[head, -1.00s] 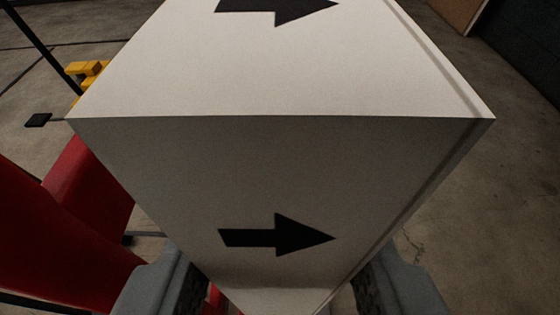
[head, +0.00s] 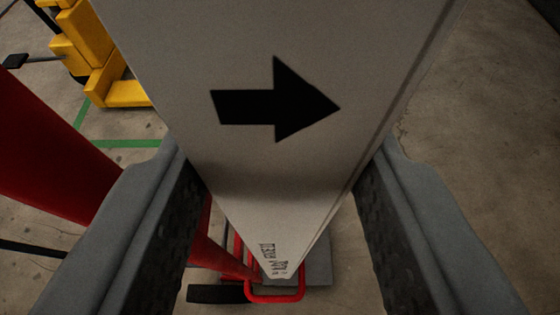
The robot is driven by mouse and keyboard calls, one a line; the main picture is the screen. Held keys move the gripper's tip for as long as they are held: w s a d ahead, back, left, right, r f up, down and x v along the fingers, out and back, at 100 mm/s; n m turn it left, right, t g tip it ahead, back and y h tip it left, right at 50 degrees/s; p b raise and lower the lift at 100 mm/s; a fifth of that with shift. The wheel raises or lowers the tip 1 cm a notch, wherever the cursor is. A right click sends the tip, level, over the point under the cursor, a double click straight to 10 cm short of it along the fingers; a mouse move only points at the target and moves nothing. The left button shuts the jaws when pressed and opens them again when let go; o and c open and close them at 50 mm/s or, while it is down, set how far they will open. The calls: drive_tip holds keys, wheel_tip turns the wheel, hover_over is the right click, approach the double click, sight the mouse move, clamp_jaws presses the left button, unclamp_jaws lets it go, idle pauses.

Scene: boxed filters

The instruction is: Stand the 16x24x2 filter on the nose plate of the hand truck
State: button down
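The filter is a pale box with a black arrow pointing right (head: 330,45). It fills the middle of the view between the two fingers of my gripper (head: 278,200), which is shut on it. The box's far end, with small dark lettering, points down toward the floor. Below it is the hand truck, with a red tube frame and loop (head: 275,299). A flat grey plate, seemingly its nose plate (head: 318,260), shows to the right of the box's lower end. The box hides part of the truck; whether box and plate touch I cannot tell.
A large red beam (head: 50,150) slants across the left side, close to my left finger. A yellow object (head: 95,60) stands at upper left by a green floor line (head: 130,143). The concrete floor (head: 480,130) at right is clear.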

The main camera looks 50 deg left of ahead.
sight(280, 271)
drive_tip(key=shift+f, duration=15.3)
drive_tip(key=c, duration=0.7)
unclamp_jaws()
drive_tip(key=shift+c, duration=0.2)
drive_tip(key=v, duration=1.7)
drive_tip(key=shift+r, duration=0.15)
